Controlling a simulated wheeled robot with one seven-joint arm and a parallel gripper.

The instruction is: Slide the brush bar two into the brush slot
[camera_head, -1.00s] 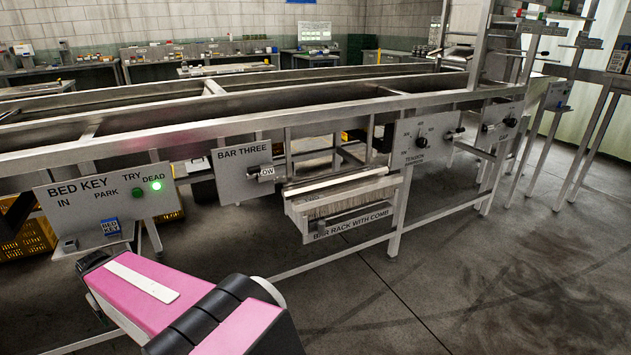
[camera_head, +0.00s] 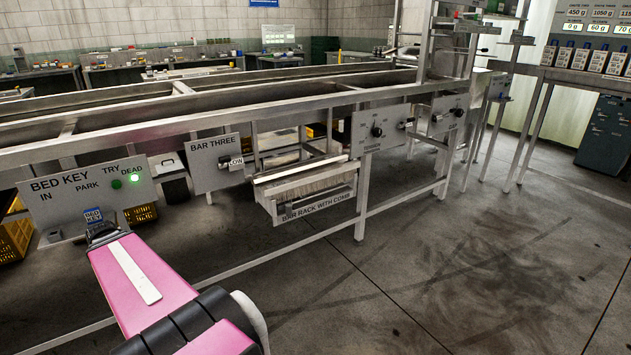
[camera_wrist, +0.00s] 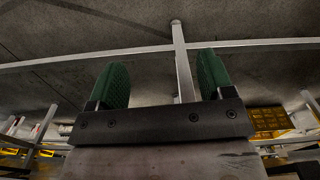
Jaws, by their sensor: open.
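My gripper (camera_wrist: 162,78) is open, with two green-padded fingers apart and nothing between them in the wrist view. In the head view my arm reaches toward the bed key panel (camera_head: 62,205), and the fingers cannot be made out there. A pale long bar (camera_head: 300,168) lies along the rack's top. I cannot tell whether it is brush bar two. The brush slot cannot be made out with certainty.
The bar three panel (camera_head: 213,170) is between the bed key panel and the rack. Frame legs (camera_head: 361,205) and a low rail (camera_head: 240,270) border the machine. Floor at right is clear. A dark cabinet (camera_head: 606,137) stands far right.

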